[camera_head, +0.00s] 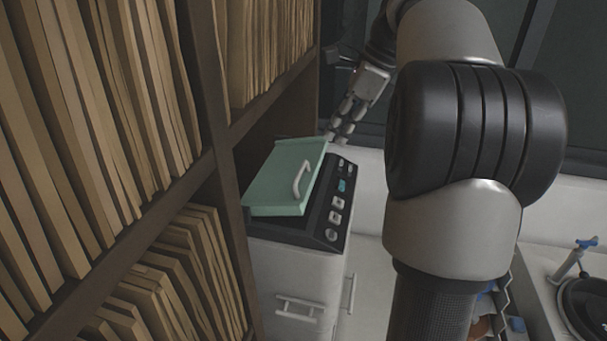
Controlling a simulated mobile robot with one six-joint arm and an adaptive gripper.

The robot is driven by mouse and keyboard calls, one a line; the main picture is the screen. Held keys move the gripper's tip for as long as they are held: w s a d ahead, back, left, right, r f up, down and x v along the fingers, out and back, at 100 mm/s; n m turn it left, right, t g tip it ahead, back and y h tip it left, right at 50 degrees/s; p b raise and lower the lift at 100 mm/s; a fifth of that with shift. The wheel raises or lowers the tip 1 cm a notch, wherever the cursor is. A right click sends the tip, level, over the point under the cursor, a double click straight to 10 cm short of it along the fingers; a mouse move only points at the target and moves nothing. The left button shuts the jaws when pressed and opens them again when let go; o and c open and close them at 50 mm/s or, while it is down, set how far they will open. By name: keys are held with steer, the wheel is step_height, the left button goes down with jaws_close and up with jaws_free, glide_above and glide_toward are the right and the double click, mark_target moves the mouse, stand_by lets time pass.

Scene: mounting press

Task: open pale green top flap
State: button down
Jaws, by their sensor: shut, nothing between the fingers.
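The pale green top flap (279,182) sits on top of the mounting press (297,267), a white cabinet with a dark top. The flap looks slightly tilted, and I cannot tell exactly how far it is raised. A light curved handle (300,180) stands on its right side. My gripper (335,138) is shut and empty at the flap's far right corner, close to its back edge. I cannot tell whether the fingertips touch the flap. Part of the flap's left side is near the shelf edge.
A dark control panel (338,205) with buttons lies right of the flap. A wooden shelf (226,170) packed with folders stands close on the left. My arm covers the right middle. A counter with a blue-handled tap (577,257) is at the lower right.

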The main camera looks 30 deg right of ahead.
mark_target(305, 164)
steer(key=shift+m, duration=0.5)
steer(key=x, duration=0.3)
steer(key=b+x, duration=0.1)
steer(key=x, duration=0.6)
steer(key=shift+s+d+f+b, duration=0.1)
steer(key=shift+s+d+b, duration=0.05)
steer(key=shift+d+b, duration=0.15)
steer(key=shift+a, duration=0.1)
steer(key=r+p, duration=0.1)
steer(key=p, duration=0.1)
steer(key=w+a+r+p, duration=0.1)
steer(key=r+p, duration=0.2)
steer(key=p, duration=0.1)
steer(key=shift+w+a+r, duration=0.15)
steer(key=shift+w+a, duration=0.1)
steer(key=shift+w, duration=0.1)
steer(key=shift+w+a+r+p, duration=0.3)
steer(key=shift+w+r+p, duration=0.1)
steer(key=shift+p, duration=0.6)
steer(key=shift+w+a, duration=0.1)
